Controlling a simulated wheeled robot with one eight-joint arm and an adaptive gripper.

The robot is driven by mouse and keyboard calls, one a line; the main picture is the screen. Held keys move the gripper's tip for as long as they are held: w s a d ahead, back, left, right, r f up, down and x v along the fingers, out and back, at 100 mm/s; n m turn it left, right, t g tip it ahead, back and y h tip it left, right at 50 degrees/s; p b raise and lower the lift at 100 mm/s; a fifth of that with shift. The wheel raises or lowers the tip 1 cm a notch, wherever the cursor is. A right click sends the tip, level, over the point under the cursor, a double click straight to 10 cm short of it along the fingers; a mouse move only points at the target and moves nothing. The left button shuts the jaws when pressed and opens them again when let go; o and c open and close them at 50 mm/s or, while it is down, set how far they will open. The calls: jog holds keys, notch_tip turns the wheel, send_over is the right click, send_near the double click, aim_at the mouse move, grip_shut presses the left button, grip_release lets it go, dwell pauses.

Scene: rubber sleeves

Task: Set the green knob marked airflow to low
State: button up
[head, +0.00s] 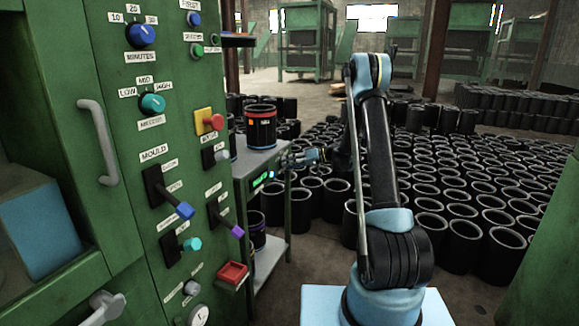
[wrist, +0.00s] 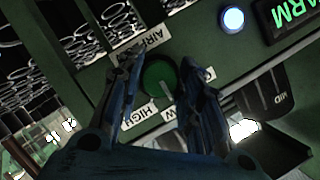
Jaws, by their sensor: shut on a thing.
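In the wrist view the green airflow knob (wrist: 158,76) sits on a green panel between my gripper's two dark fingers (wrist: 158,82). My gripper is shut on it, one finger on each side. The HIGH label (wrist: 139,114) is at the lower left, and the AIRFLOW label (wrist: 138,45) is partly covered; all read upside down. In the head view my gripper (head: 292,160) is by the cart's front panel, and the knob cannot be made out.
A green cart (head: 247,163) carries a black sleeve (head: 261,126) on top. Its lit display (wrist: 290,16) and a glowing round button (wrist: 232,19) are near my gripper. The tall green cabinet (head: 85,60) with protruding levers stands left. Many black sleeves (head: 430,185) cover the floor.

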jog(key=shift+w+d, duration=0.1)
jog(key=shift+w, duration=0.05)
dwell(0.4)
jog(key=o, duration=1)
jog(key=v, duration=1.2)
jog(key=shift+o, duration=0.2)
jog(key=shift+f, duration=0.1)
